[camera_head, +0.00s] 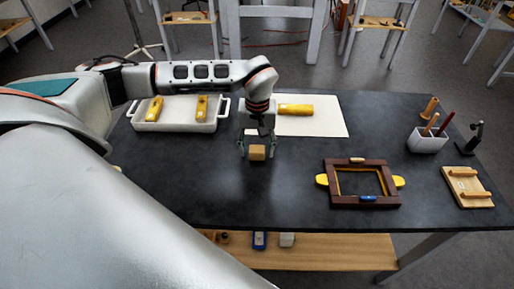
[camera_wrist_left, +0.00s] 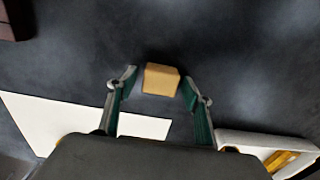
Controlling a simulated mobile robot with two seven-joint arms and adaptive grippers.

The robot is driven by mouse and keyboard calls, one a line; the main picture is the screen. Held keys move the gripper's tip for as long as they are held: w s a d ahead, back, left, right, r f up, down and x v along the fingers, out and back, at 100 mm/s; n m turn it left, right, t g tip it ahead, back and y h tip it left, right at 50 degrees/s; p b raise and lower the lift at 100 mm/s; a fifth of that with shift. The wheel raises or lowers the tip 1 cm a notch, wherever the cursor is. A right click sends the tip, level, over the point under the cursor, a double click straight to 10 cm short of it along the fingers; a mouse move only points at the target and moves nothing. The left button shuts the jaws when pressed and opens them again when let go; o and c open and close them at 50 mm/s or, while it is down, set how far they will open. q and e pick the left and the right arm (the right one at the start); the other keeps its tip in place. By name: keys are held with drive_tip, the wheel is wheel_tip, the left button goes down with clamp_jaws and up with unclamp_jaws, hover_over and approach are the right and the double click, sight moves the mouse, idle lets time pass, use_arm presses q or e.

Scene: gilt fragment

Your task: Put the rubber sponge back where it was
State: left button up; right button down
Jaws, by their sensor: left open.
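The rubber sponge seems to be the small tan block (camera_head: 257,152) on the dark table, in front of the white sheet; it also shows in the left wrist view (camera_wrist_left: 161,79). My left gripper (camera_head: 257,150) points down over it. In the left wrist view its two green-grey fingers (camera_wrist_left: 160,77) are apart, one on each side of the block, with gaps visible between finger and block. The gripper is open and holds nothing. My right gripper is not in view. No mark shows where the sponge was before.
A white tray (camera_head: 140,126) with yellow pieces stands at left. A white sheet (camera_head: 325,122) bears a yellow roll (camera_head: 296,109). A dark wooden frame (camera_head: 330,188), a tool cup (camera_head: 427,144), a wooden board (camera_head: 471,197) and a black stand (camera_head: 471,139) occupy the right. The table's front middle is clear.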

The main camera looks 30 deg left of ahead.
sight(257, 148)
use_arm(q)
wheel_tip(257, 148, up, 12)
drive_tip(key=b, duration=0.1)
drive_tip(key=shift+r, duration=0.15)
idle(0.7)
